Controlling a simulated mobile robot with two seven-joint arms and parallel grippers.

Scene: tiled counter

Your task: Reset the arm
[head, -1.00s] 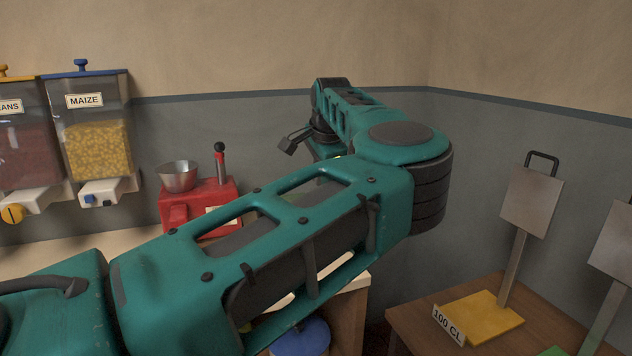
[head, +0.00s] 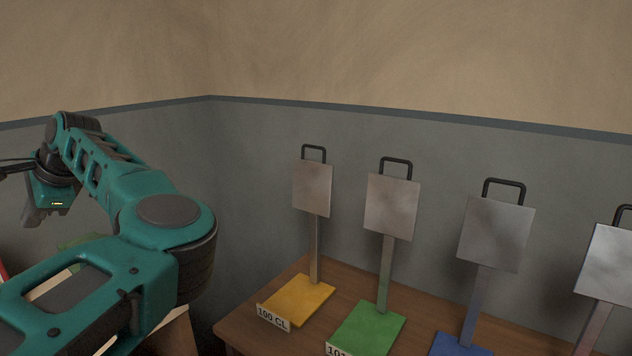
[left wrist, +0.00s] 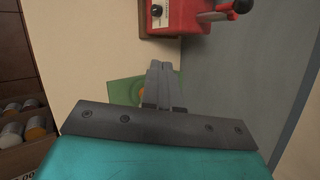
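My left arm is teal and reaches in from the left of the head view, bent at the elbow. My left gripper (head: 42,212) hangs near the left edge there, small and partly dark. In the left wrist view its two grey fingers (left wrist: 163,70) lie together, shut, with nothing visible between them. They point over a green mat (left wrist: 122,91) on a pale counter top. A small orange thing on the mat is partly hidden behind the fingers. My right gripper is not in view.
A red machine (left wrist: 178,16) with a knob stands beyond the fingers. A wooden table (head: 265,318) on the right holds several metal plates on stands; the yellow-based one (head: 298,298) reads "100 CL". Round-topped items (left wrist: 12,131) sit in a wooden compartment at lower left.

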